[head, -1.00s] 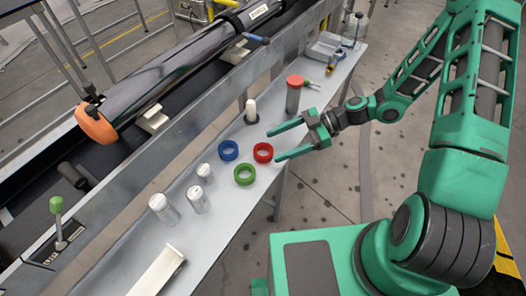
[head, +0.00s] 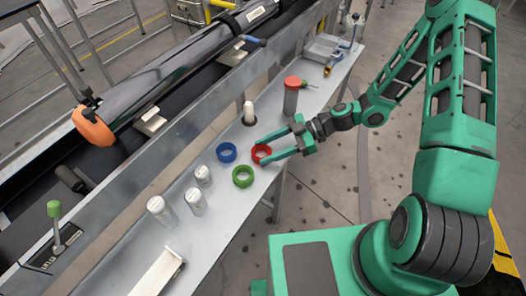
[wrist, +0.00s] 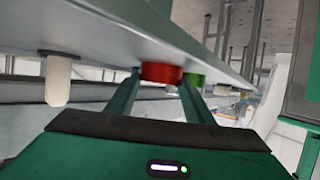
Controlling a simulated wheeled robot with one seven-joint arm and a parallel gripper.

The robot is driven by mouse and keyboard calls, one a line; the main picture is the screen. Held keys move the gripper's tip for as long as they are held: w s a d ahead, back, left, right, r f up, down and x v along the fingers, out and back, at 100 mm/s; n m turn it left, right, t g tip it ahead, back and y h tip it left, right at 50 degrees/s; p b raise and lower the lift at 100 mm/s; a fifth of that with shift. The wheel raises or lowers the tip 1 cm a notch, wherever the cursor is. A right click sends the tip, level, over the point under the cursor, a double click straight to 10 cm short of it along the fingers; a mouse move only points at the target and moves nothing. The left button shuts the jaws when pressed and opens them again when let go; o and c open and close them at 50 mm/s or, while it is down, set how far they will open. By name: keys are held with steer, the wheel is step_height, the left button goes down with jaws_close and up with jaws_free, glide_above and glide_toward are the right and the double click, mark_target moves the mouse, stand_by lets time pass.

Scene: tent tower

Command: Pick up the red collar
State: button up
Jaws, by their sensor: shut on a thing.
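The red collar (head: 261,155) is a short ring on the grey metal shelf (head: 215,225), near its right edge. My gripper (head: 262,150) reaches in from the right with its two green fingers on either side of the collar, shut on it. In the wrist view the red collar (wrist: 162,72) shows between the fingertips. I see no clear gap between the collar and the shelf.
A blue collar (head: 226,152) and a green collar (head: 243,177) stand close by. A white peg (head: 249,112) and a red-topped grey cylinder (head: 291,98) are farther back. Clear jars (head: 194,202) stand nearer. A rail (head: 160,140) runs along the left.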

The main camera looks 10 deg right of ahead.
steer(key=shift+r, duration=0.85)
step_height(320, 180, up, 3)
steer(key=shift+f, duration=0.15)
steer(key=s+a+r, duration=0.6)
steer(key=s+a, duration=0.1)
steer(key=a, duration=0.1)
steer(key=w+d+r+m+t+h, duration=0.1)
steer(key=w+m+t, duration=0.3)
steer(key=w, duration=0.7)
steer(key=w+d+r+m+t+h, duration=0.1)
steer(key=w+d+r+m+t, duration=0.1)
steer(key=w, duration=0.9)
steer(key=d+m+t, duration=0.1)
steer(key=m+t, duration=0.1)
steer(key=t, duration=0.1)
steer(key=shift+d, duration=0.4)
steer(key=shift+f, duration=3.3)
